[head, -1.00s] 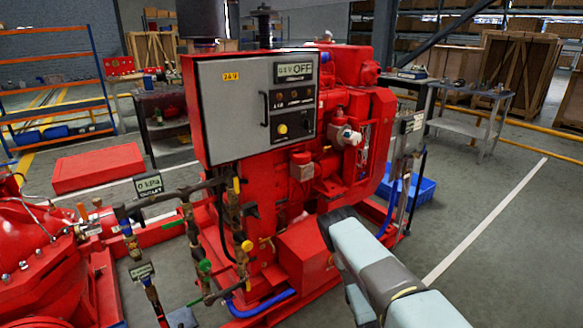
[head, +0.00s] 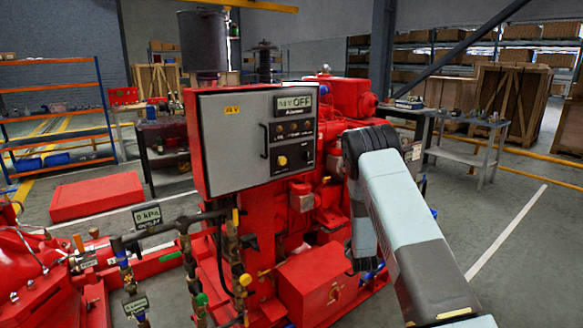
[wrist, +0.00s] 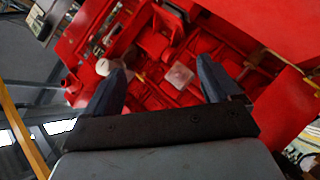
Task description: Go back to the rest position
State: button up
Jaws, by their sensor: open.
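My gripper (wrist: 163,88) shows in the wrist view with its two dark fingers wide apart and nothing between them. The red diesel pumpset engine (wrist: 150,45) lies beyond the fingers, tilted in that view. In the head view my arm rises from the bottom right and bends in front of the right side of the engine (head: 320,205). I cannot tell how close the fingers are to the engine. The grey control panel (head: 235,140) with its OFF display (head: 295,103) stands left of my arm.
Valves and pipes (head: 240,260) and a 0 kPa gauge display (head: 146,215) stand at the front left. A metal table (head: 465,157) and wooden crates (head: 510,100) are at the back right. The floor (head: 530,250) right of my arm is clear.

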jog(key=s+r+m+g, duration=0.2)
jog(key=s+r+m, duration=0.15)
jog(key=r, duration=1.45)
jog(key=s+r+m+g+y, duration=0.1)
jog(key=s+r+m+g, duration=0.1)
jog(key=s+r, duration=1.1)
jog(key=s+a+r+m+g, duration=0.2)
jog(key=s+r, duration=0.8)
jog(key=s, duration=0.5)
jog(key=s+r+m+g, duration=0.1)
jog(key=s+r+m, duration=0.1)
jog(key=s, duration=1.9)
jog(key=shift+s+r+g, duration=0.3)
jog(key=shift+s+g, duration=0.05)
jog(key=shift+g, duration=0.05)
jog(key=shift+a, duration=0.1)
